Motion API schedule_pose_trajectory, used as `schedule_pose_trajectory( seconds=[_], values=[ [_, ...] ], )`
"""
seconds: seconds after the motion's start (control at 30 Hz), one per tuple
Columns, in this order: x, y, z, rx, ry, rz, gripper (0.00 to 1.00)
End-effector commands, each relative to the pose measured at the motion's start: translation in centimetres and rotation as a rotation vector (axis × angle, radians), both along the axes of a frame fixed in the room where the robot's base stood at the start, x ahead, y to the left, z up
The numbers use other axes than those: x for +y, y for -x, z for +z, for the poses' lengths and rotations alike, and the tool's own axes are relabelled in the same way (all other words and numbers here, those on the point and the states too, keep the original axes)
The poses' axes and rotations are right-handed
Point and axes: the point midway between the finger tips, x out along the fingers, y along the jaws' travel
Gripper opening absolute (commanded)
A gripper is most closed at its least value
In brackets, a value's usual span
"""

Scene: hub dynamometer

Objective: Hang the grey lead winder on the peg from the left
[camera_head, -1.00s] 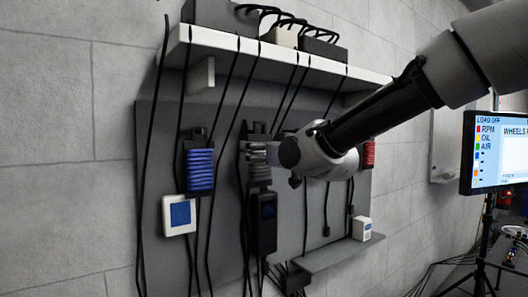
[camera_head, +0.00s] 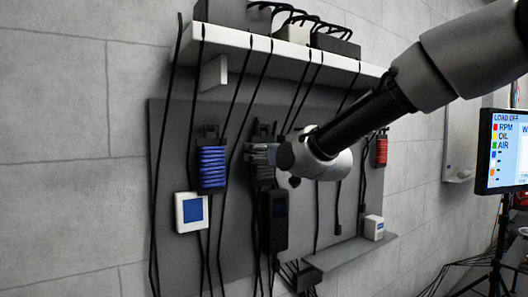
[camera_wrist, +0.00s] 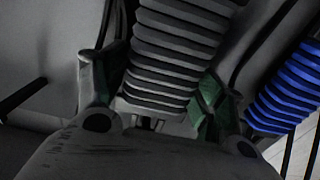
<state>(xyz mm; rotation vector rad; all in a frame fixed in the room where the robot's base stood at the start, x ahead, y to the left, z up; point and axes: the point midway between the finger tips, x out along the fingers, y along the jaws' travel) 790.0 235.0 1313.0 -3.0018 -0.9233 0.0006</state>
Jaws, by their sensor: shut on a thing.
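The grey lead winder (camera_head: 262,172), a ribbed block, is in front of the dark panel, right of the blue winder. My gripper (camera_head: 268,155) reaches in from the right and is shut on it. In the wrist view the grey ribs (camera_wrist: 170,60) lie between my two fingers (camera_wrist: 152,95), with green pads at their sides. A dark rod (camera_wrist: 22,98) shows at the left of that view; I cannot tell whether it is the peg. The winder's back and any peg behind it are hidden.
The blue winder (camera_head: 212,167) is close by; it also shows in the wrist view (camera_wrist: 288,92). A red winder (camera_head: 381,149) hangs at the right. A black device (camera_head: 273,222) is just below. Cables hang from the white shelf (camera_head: 240,40). A monitor (camera_head: 505,150) stands far right.

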Motion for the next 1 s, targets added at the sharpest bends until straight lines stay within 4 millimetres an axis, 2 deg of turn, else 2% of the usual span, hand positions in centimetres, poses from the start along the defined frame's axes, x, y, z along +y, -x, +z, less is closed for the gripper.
schedule_pose_trajectory(
  seconds=[0.47, 0.5, 0.6, 1.0],
  values=[
    [0.00, 0.00, 0.06, -0.001, -0.001, 0.000, 0.40],
    [0.00, 0.00, 0.06, -0.001, -0.001, 0.000, 0.76],
    [-0.01, 0.01, 0.05, -0.001, -0.001, 0.000, 0.94],
    [-0.10, 0.14, -0.02, 0.000, 0.000, 0.000, 0.95]
  ],
)
